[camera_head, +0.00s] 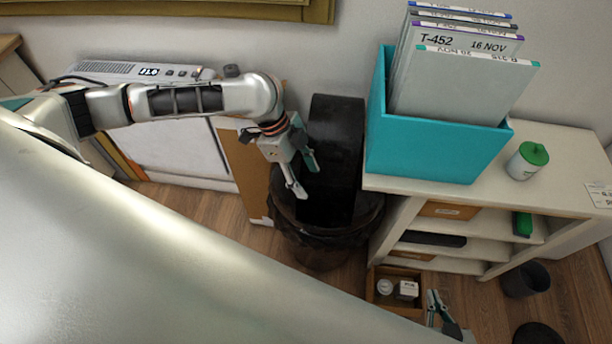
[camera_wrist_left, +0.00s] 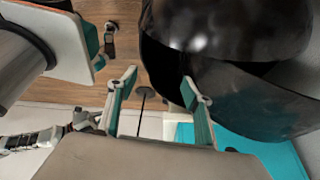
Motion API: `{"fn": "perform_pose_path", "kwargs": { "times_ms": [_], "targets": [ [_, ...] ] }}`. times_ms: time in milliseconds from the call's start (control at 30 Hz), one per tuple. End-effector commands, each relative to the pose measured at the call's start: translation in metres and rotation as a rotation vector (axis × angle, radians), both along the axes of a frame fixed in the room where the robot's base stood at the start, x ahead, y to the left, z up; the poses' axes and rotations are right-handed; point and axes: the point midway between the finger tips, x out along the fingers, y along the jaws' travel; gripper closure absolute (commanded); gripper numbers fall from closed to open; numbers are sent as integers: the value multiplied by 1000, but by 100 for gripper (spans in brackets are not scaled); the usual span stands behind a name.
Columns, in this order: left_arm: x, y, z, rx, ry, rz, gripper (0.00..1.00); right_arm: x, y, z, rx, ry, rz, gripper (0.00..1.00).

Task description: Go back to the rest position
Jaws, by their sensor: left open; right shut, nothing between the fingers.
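My left gripper (camera_head: 302,176) is above the near left side of a black lined bin (camera_head: 330,215), with its arm reaching in from the left. Its fingers are apart and empty. In the left wrist view the two fingers of the left gripper (camera_wrist_left: 160,95) stand apart, and the bin (camera_wrist_left: 225,50) fills the upper right. My right gripper (camera_head: 436,308) is low at the bottom, beside a small wooden box (camera_head: 376,300) holding white items. It holds nothing that I can see. A large silver part of my own body hides the lower left of the head view.
A white shelf unit (camera_head: 400,192) stands to the right of the bin. On it are a teal file box (camera_head: 430,150) with grey folders and a white canister with a green lid (camera_head: 528,160). A white device with a display (camera_head: 125,70) stands behind my left arm.

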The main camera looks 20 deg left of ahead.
Motion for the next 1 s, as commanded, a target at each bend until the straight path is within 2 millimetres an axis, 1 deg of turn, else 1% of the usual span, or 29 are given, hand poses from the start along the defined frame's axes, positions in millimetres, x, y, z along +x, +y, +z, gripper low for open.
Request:
{"fn": "perform_pose_path", "kwargs": {
  "times_ms": [267, 367, 467, 567, 600, 700, 800, 900, 967, 1000],
  "targets": [
    [0, 0, 0, 0, 0, 0, 50, 0, 1, 0, 1, -1, 0, 100],
    [-2, -4, -2, -3, -4, -6, 50, 0, 1, 1, 1, -1, 0, 100],
    [-8, -19, -6, -12, -27, -26, 50, 0, 1, 1, 1, -2, 0, 100],
    [-17, -46, -12, -34, -79, -52, 50, 0, 1, 1, 1, -2, 0, 100],
    [-21, -58, -13, -46, -107, -57, 50, 0, 1, 1, 1, -2, 0, 100],
    [-27, -85, -12, -77, -185, -46, 50, 0, 1, 1, 1, -2, 0, 100],
    [-28, -102, -7, -105, -261, -1, 50, 0, 1, 1, 1, -1, 0, 100],
    [-27, -108, 0, -119, -333, 74, 50, 0, 0, 0, 1, -1, 0, 100],
    [-26, -106, 4, -121, -370, 133, 50, 0, 0, 0, 1, -1, 0, 100],
    [-25, -102, 6, -117, -394, 177, 50, 0, 0, 0, 1, -1, 0, 100]
  ]
}}
